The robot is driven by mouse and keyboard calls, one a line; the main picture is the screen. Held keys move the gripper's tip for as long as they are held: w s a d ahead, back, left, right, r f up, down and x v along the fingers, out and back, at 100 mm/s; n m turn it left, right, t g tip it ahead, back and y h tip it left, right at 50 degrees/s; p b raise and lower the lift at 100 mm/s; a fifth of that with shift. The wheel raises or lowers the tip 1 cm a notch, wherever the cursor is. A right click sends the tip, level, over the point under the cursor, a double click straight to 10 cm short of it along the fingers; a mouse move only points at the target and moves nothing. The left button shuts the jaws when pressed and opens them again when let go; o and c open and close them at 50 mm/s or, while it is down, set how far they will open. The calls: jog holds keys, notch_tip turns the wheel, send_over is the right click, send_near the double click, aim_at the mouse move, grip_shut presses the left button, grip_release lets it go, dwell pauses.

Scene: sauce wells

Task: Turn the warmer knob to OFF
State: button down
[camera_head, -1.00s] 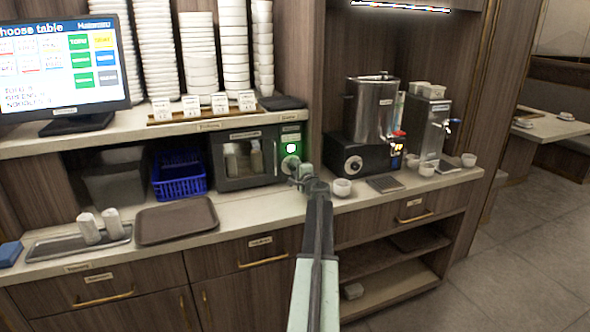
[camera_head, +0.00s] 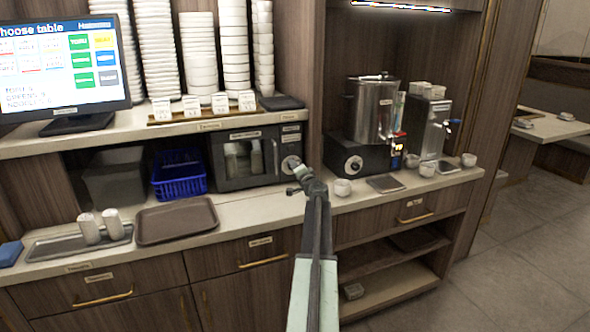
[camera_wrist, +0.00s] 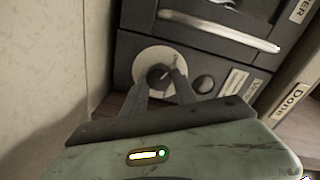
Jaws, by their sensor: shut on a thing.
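The warmer (camera_head: 228,178) is a dark box with a glass door under the shelf, left of centre in the head view. Its control panel is on the right of the door, and the display there is dark. The knob (camera_wrist: 157,73) is small and dark on a pale round dial (camera_wrist: 145,60), below the door handle in the wrist view. My gripper (camera_wrist: 164,79) is shut on the knob, one finger on each side. In the head view my gripper (camera_head: 295,168) reaches the dial and partly covers it. I cannot read the dial's marks.
A dark round button (camera_wrist: 203,83) sits beside the dial. A blue basket (camera_head: 180,186) and a brown tray (camera_head: 150,222) are to the left. A white cup (camera_head: 342,188) and a steel urn (camera_head: 365,110) are to the right. A pale wall (camera_wrist: 45,70) rises close by in the wrist view.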

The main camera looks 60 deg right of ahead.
jog(key=c, duration=1)
grip_release()
jog(key=shift+s, duration=0.1)
jog(key=v, duration=0.7)
jog(key=shift+s+a, duration=0.25)
jog(key=shift+a, duration=0.05)
